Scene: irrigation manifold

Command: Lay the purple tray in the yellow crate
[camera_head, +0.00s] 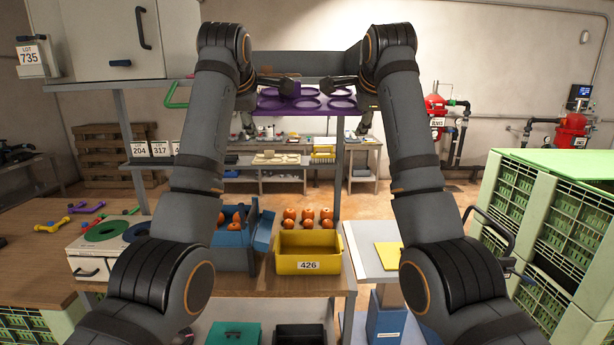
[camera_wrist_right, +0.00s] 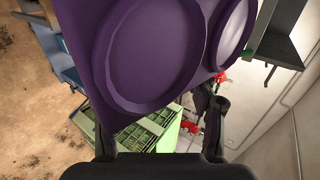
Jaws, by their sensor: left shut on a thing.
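The purple tray (camera_head: 308,104), with round recesses in its top, is held up high at the far middle of the head view. My left gripper (camera_head: 283,84) is shut on the tray at its left part. My right gripper (camera_head: 342,84) is at the tray's right part. In the right wrist view the tray (camera_wrist_right: 150,55) fills the upper middle, and my right gripper's fingers stand spread apart near its edge; contact cannot be told. The yellow crate (camera_head: 308,266), labelled 426, stands on the wooden bench below, nearer to me. Its inside looks empty.
Orange fruits (camera_head: 308,214) sit just behind the yellow crate. A blue bin (camera_head: 235,250) with fruits stands left of it. A yellow sheet (camera_head: 388,256) lies on the grey surface to the right. Green crates (camera_head: 550,200) are stacked at the far right.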

